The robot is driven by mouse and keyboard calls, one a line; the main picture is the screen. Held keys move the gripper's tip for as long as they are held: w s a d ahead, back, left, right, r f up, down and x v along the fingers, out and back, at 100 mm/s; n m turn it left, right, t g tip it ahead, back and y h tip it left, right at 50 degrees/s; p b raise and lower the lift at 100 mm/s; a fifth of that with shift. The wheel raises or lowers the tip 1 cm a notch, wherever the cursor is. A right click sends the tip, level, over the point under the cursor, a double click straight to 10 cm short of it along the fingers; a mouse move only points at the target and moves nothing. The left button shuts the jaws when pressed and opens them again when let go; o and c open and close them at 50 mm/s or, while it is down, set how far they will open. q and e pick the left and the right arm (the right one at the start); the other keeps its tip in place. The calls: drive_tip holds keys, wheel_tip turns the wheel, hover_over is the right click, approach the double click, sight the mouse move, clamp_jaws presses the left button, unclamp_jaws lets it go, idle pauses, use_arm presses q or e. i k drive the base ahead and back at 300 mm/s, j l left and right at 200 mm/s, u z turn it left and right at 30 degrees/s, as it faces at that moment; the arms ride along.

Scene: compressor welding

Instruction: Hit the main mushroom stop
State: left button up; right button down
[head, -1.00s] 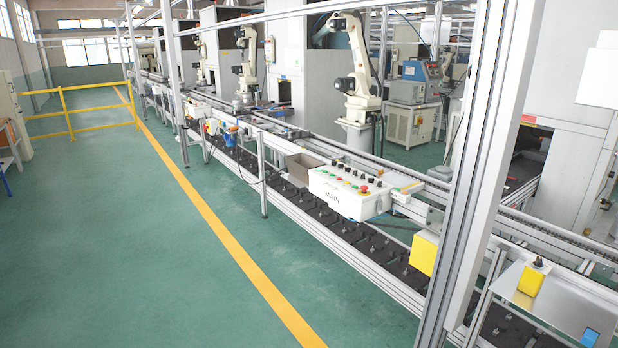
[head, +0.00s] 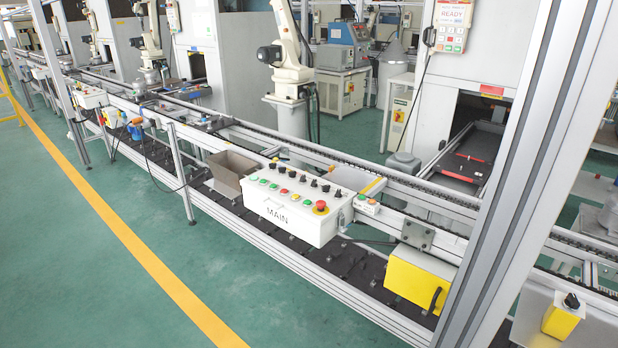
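The red mushroom stop (head: 321,206) sits on a yellow ring at the right end of that panel. It shows uncovered, with nothing touching it. Neither of my grippers shows in the head view.
An aluminium post (head: 530,170) rises in the right foreground. A yellow box (head: 417,280) hangs below the rail right of the control box. The green floor (head: 90,270) at left is clear.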

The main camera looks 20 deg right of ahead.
sight(321, 203)
drive_tip(key=i, duration=1.55)
drive_tip(key=i+u, duration=0.2)
drive_tip(key=k, duration=0.05)
